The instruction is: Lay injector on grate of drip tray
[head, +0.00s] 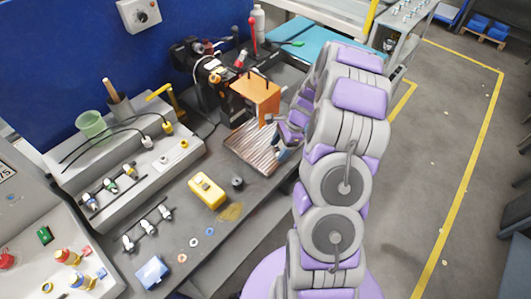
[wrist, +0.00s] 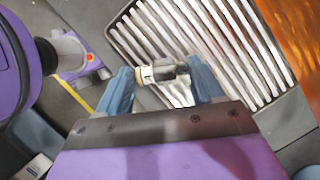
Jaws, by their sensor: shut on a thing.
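In the wrist view my gripper (wrist: 163,88) is shut on the injector (wrist: 161,73), a short part with a pale metal end on the left and a black section on the right. The injector lies crosswise between the two blue fingers. Behind it is the slatted metal grate of the drip tray (wrist: 219,30), with its dark rim around it. I cannot tell whether the injector touches the grate. In the head view the drip tray (head: 250,150) sits on the bench, and my gripper (head: 279,135) is at its right side. The injector is not clear in that view.
An orange block (head: 258,99) stands behind the tray beside a dark machine. A yellow device (head: 207,190) and a small black cylinder (head: 237,183) are in front of the tray. The bench's front edge and open floor are at right.

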